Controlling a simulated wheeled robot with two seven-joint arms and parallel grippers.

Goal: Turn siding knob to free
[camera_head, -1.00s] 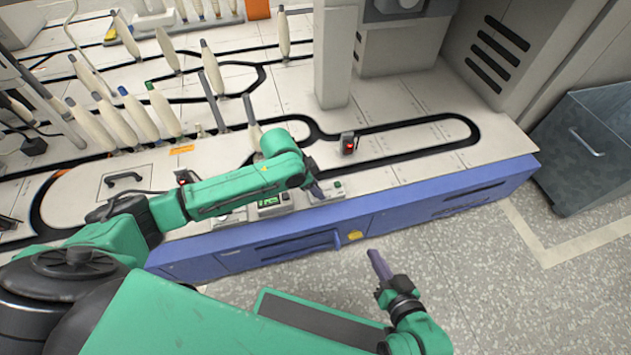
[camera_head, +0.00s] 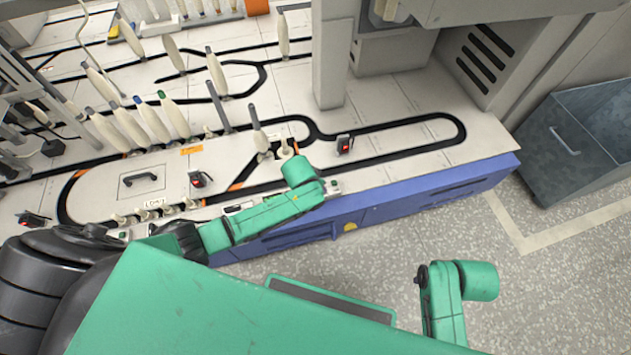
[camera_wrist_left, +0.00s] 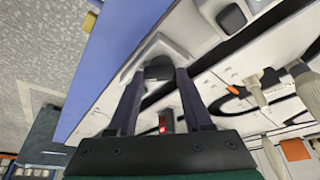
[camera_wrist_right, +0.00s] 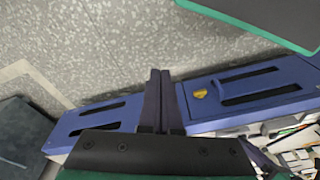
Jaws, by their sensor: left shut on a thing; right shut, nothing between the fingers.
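The siding knob (camera_wrist_left: 160,72) is a dark knob on a white control box (camera_wrist_left: 138,80), seen in the left wrist view. My left gripper (camera_wrist_left: 159,76) has its two dark fingers on either side of it, shut on it. The knob's pointer and setting cannot be made out. In the head view my left wrist covers the knob, and only a bit of the control box (camera_head: 333,186) with a small green mark shows at the front edge of the bench. My right gripper (camera_wrist_right: 158,75) is shut and empty, over the floor in front of the blue bench front.
The bench top (camera_head: 390,155) carries a black looped track (camera_head: 455,118) and several upright bobbins (camera_head: 175,115). A small black device with a red light (camera_head: 344,143) stands by the loop. A grey pillar (camera_head: 335,60) rises behind. A grey bin (camera_head: 575,150) stands right; floor ahead is clear.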

